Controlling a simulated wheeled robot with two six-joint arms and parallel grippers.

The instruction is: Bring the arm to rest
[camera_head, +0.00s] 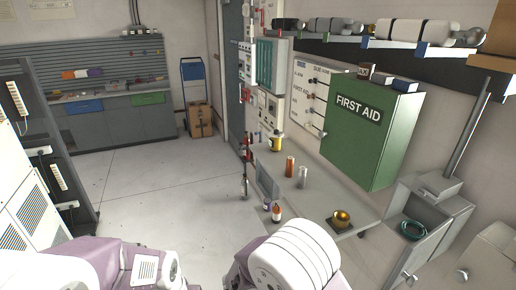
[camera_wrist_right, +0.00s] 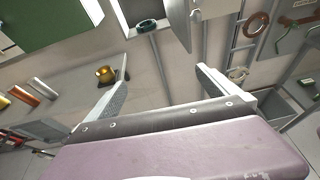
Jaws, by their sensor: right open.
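My right arm (camera_head: 290,262) shows as white and mauve links at the bottom middle of the head view. Its gripper is not visible there. In the right wrist view my right gripper (camera_wrist_right: 160,90) is open, its two pale fingers wide apart with nothing between them but the wall and objects beyond. My left arm (camera_head: 125,268) shows as white and mauve links at the bottom left of the head view. The left gripper is out of sight.
A grey table (camera_head: 315,193) with bottles and a gold round object (camera_head: 341,217) stands ahead on the right. A green first aid cabinet (camera_head: 367,130) hangs above it. Dark racks (camera_head: 58,140) stand at the left. The floor (camera_head: 160,190) between is clear.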

